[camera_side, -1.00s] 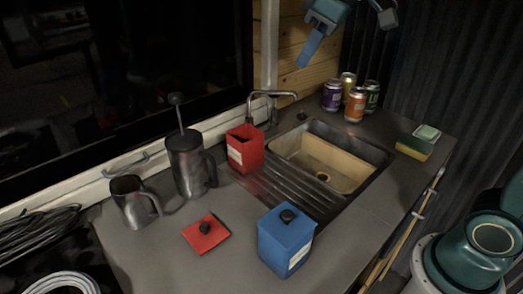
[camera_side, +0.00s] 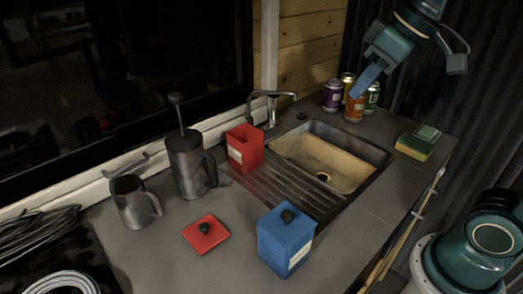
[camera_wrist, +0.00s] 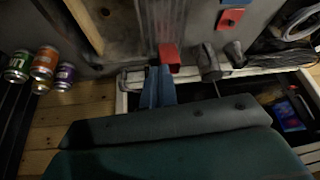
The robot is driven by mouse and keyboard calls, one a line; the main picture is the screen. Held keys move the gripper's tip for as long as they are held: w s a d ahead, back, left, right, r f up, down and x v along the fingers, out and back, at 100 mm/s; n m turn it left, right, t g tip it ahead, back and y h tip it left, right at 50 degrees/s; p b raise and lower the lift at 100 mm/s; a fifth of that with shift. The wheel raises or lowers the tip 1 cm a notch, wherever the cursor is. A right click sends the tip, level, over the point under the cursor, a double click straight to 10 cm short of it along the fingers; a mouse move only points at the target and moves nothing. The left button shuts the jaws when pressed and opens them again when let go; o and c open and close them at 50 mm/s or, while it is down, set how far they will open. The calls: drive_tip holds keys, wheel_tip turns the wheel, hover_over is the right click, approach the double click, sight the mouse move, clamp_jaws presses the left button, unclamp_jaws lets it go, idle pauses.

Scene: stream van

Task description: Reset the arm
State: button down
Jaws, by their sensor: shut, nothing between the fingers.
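My gripper (camera_side: 366,82) is in the upper right of the side view, its blue fingers shut and empty, pointing down and left. In that view its fingertips overlap the orange can; I cannot tell how far apart they are. In the wrist view the shut fingers (camera_wrist: 158,84) point up the picture, with nothing between them. The open red canister (camera_side: 245,148) stands beside the sink. Its red lid (camera_side: 206,234) lies on the counter. The blue canister (camera_side: 286,242) is closed, at the counter's front.
Several cans (camera_side: 332,97) stand behind the sink (camera_side: 377,159). A tap (camera_side: 272,95) rises at its back edge. A French press (camera_side: 187,165) and a metal jug (camera_side: 133,204) stand at the left. A sponge (camera_side: 413,148) lies at the right.

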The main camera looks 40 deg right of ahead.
drive_tip(key=shift+s+f, duration=0.15)
drive_tip(key=shift+s, duration=0.1)
drive_tip(key=s+d+f+m+h, duration=0.1)
drive_tip(key=s+d+f+m, duration=0.1)
drive_tip(key=s+f, duration=0.4)
drive_tip(key=s+d, duration=0.1)
drive_tip(key=s, duration=0.2)
drive_tip(key=shift+f+t, duration=0.25)
drive_tip(key=shift+t, duration=0.05)
